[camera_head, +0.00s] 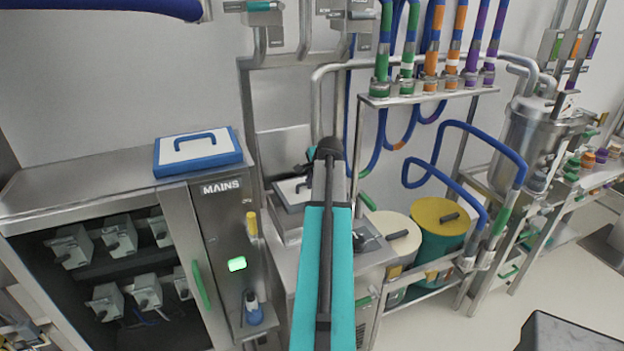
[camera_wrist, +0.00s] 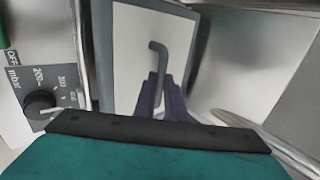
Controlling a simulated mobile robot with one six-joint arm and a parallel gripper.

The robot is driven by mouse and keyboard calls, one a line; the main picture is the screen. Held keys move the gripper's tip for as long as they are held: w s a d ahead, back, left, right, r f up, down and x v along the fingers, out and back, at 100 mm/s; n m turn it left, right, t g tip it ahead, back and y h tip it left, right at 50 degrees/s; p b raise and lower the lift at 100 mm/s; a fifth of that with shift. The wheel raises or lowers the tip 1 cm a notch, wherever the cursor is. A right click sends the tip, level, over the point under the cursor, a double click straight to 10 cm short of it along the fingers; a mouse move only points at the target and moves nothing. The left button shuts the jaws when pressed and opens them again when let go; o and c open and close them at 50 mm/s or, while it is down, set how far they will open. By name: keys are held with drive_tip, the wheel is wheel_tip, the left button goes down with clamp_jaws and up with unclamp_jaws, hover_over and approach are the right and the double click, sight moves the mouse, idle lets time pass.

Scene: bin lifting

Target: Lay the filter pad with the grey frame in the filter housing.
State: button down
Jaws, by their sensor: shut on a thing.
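The filter pad with the grey frame (camera_wrist: 122,70) fills the upper middle of the wrist view, white with a dark bent handle (camera_wrist: 158,62). My gripper (camera_wrist: 162,85) is shut on that handle. In the head view the pad (camera_head: 291,190) shows just left of my arm, at the top of a steel box that looks like the filter housing (camera_head: 287,232). My arm hides part of both and most of my gripper. I cannot tell whether the pad rests in the housing or hangs just above it.
A second pad with a blue frame (camera_head: 197,152) lies on the steel cabinet (camera_head: 95,185) at left. A dial marked mbar (camera_wrist: 42,100) is close at left in the wrist view. Yellow-lidded (camera_head: 440,215) and cream-lidded (camera_head: 396,232) drums stand right of my arm.

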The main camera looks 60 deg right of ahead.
drive_tip(key=shift+f+b, duration=0.6)
drive_tip(key=shift+f, duration=0.6)
drive_tip(key=shift+r, duration=0.2)
drive_tip(key=shift+w+b, duration=0.1)
drive_tip(key=shift+b, duration=0.25)
drive_tip(key=shift+w+d+r+t+h+b, duration=0.1)
drive_tip(key=shift+w+r+t+h+b, duration=0.15)
drive_tip(key=shift+t+b, duration=0.2)
drive_tip(key=shift+s+f, duration=0.1)
drive_tip(key=shift+f, duration=0.15)
drive_tip(key=shift+s+a+f+b, duration=0.1)
drive_tip(key=shift+f+b, duration=0.45)
drive_tip(key=shift+f, duration=0.4)
drive_tip(key=shift+s+a+f+b, duration=0.1)
drive_tip(key=shift+f+b, duration=0.4)
drive_tip(key=shift+f, duration=0.45)
drive_tip(key=shift+f, duration=0.15)
drive_tip(key=shift+f+b, duration=0.95)
drive_tip(key=shift+f, duration=0.4)
